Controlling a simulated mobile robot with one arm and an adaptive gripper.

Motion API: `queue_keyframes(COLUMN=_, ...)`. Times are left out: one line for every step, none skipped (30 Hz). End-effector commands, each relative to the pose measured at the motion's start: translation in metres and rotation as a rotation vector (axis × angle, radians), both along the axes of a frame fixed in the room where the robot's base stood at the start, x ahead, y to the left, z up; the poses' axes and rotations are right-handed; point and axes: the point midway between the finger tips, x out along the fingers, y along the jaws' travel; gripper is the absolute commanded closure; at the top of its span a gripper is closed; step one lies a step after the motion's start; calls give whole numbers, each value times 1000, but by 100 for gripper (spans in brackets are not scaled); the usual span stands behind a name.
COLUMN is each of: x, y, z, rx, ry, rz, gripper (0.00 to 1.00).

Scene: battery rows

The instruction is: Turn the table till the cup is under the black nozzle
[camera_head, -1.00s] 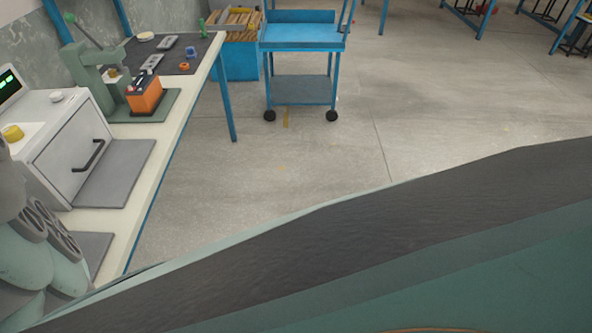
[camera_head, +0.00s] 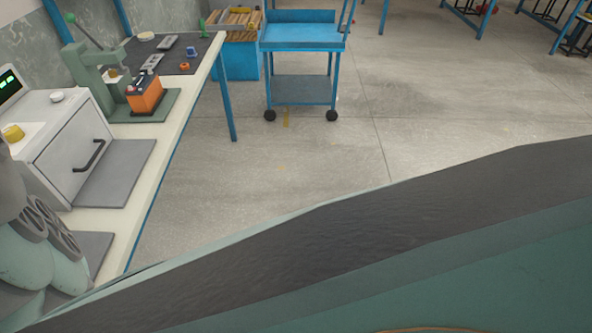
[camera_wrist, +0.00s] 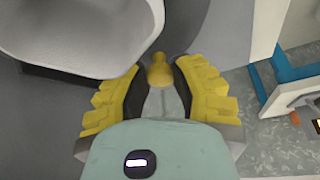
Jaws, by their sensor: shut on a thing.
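In the wrist view, my gripper (camera_wrist: 160,80), with ridged yellow finger pads, is shut on a small yellow knob (camera_wrist: 158,68). The knob stands at the edge of a dark grey surface (camera_wrist: 40,130), which looks like the table that turns. A pale grey, rounded, wide-rimmed thing (camera_wrist: 80,30) fills the upper left, close to the left finger; it may be the cup, but it is cut off by the frame. I cannot make out the black nozzle in either view. The head view does not show my gripper.
In the head view, a long bench (camera_head: 185,140) along the left holds a white machine (camera_head: 60,140), a green press (camera_head: 95,75) and an orange battery (camera_head: 145,95). A blue trolley (camera_head: 302,38) stands beyond it. The floor (camera_head: 280,150) between is clear.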

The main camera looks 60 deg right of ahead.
Motion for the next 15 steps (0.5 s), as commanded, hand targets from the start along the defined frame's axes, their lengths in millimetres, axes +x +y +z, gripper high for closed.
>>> queue_keyframes(x=0, y=0, z=0, rx=0, ry=0, rz=1, gripper=85)
queue_keyframes(x=0, y=0, z=0, rx=0, ry=0, rz=1, gripper=88)
queue_keyframes(x=0, y=0, z=0, rx=0, ry=0, rz=1, gripper=92)
queue_keyframes(x=0, y=0, z=0, rx=0, ry=0, rz=1, gripper=95)
queue_keyframes(x=0, y=0, z=0, rx=0, ry=0, rz=1, gripper=98)
queue_keyframes(x=0, y=0, z=0, rx=0, ry=0, rz=1, gripper=100)
queue_keyframes(x=0, y=0, z=0, rx=0, ry=1, rz=1, gripper=100)
queue_keyframes(x=0, y=0, z=0, rx=0, ry=1, rz=1, gripper=100)
queue_keyframes(x=0, y=0, z=0, rx=0, ry=1, rz=1, gripper=100)
queue_keyframes(x=0, y=0, z=0, rx=0, ry=1, rz=1, gripper=100)
queue_keyframes(x=0, y=0, z=0, rx=0, ry=1, rz=1, gripper=100)
queue_keyframes(x=0, y=0, z=0, rx=0, ry=1, rz=1, gripper=100)
queue_keyframes(x=0, y=0, z=0, rx=0, ry=1, rz=1, gripper=100)
queue_keyframes(x=0, y=0, z=0, rx=-1, ry=0, rz=1, gripper=100)
queue_keyframes(x=0, y=0, z=0, rx=-1, ry=0, rz=1, gripper=100)
